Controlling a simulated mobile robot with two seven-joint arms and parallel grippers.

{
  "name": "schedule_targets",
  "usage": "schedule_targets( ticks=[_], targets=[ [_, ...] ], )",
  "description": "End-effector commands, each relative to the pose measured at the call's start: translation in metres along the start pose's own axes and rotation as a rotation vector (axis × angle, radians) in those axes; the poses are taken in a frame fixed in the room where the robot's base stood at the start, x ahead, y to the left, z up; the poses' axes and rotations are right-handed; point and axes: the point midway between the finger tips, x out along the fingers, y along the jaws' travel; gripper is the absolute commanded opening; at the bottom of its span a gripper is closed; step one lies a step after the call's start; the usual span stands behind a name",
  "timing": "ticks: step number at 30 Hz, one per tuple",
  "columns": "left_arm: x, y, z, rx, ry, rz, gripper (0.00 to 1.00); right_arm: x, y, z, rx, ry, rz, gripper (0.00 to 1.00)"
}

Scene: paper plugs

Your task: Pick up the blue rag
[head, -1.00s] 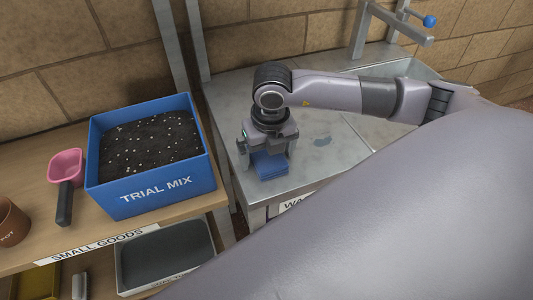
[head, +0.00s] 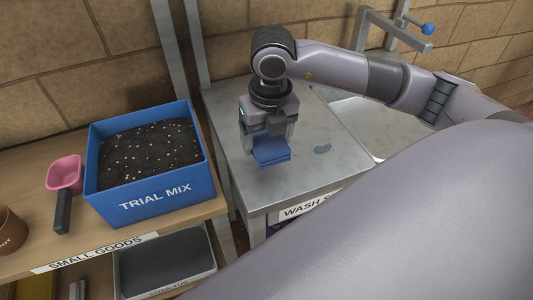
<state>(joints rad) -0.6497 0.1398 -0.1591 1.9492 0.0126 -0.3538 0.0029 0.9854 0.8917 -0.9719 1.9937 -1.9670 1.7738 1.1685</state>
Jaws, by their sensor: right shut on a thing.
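The blue rag (head: 271,151) is a folded blue cloth in the head view, over the left part of the metal wash stand. My right gripper (head: 268,141) points down and is shut on the rag, with one finger on each side of it. The rag appears a little above the metal top, though the gap is hard to judge. My left gripper is not in view.
A blue TRIAL MIX bin (head: 150,165) of dark soil stands on the wooden shelf at left, beside a pink scoop (head: 65,174) and a brown pot (head: 10,228). The metal top (head: 335,165) is clear right of the rag, except for a wet patch. A tap (head: 400,30) stands behind.

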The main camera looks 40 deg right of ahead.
Motion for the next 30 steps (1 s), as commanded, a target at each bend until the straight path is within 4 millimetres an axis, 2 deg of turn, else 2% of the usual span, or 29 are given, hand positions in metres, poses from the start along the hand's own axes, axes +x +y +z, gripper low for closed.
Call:
schedule_targets(
  ticks=[1, 6, 12, 18, 30],
  targets=[
    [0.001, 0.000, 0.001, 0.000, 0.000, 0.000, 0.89, -0.018, 0.001, 0.004, -0.001, -0.010, 0.004, 0.46],
    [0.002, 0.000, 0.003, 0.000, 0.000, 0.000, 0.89, -0.071, 0.001, 0.010, -0.002, -0.007, 0.003, 0.46],
    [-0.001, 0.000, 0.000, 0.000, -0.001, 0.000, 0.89, -0.114, 0.000, 0.014, -0.002, -0.004, -0.001, 0.46],
    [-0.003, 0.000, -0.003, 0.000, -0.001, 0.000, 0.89, -0.128, 0.000, 0.016, 0.000, -0.002, -0.001, 0.46],
    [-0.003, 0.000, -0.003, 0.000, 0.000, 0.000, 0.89, -0.131, 0.000, 0.016, 0.000, 0.000, -0.001, 0.46]
  ],
)
